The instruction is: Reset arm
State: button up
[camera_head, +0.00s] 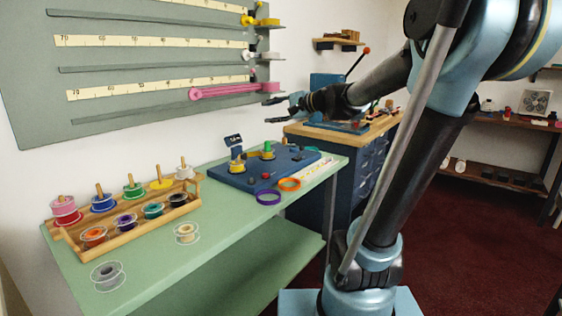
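My gripper (270,111) is at the end of my arm, raised above the back right of the green counter (232,221). Its two dark fingers point left and are spread apart, with nothing between them. It is clear of the counter and of the things on it. My arm reaches up from the lower right and over to the gripper, and hides part of the room behind.
A wooden rack (120,250) with several colored spools stands on the counter's left. A grey spool (107,284) and a cream spool (187,238) sit in front. A blue board (236,182), purple ring (268,203) and orange ring (289,190) lie at right.

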jog(key=s+d+f+n+g+h, duration=0.2)
jog(key=s+d+f+h, duration=0.2)
jog(key=s+d+f, duration=0.3)
jog(key=s+d+f+n+g+h, duration=0.2)
jog(key=s+d+f, duration=0.5)
jog(key=s+f, duration=0.5)
jog(key=s+d+f+n+g+h, duration=0.1)
jog(key=s+d+f+n+h, duration=0.3)
jog(key=s+f, duration=0.5)
jog(key=d+f+h, duration=0.2)
jog(key=d, duration=0.1)
jog(key=shift+s+d+f+g, duration=0.15)
jog(key=shift+d+g, duration=0.15)
jog(key=shift+g, duration=0.1)
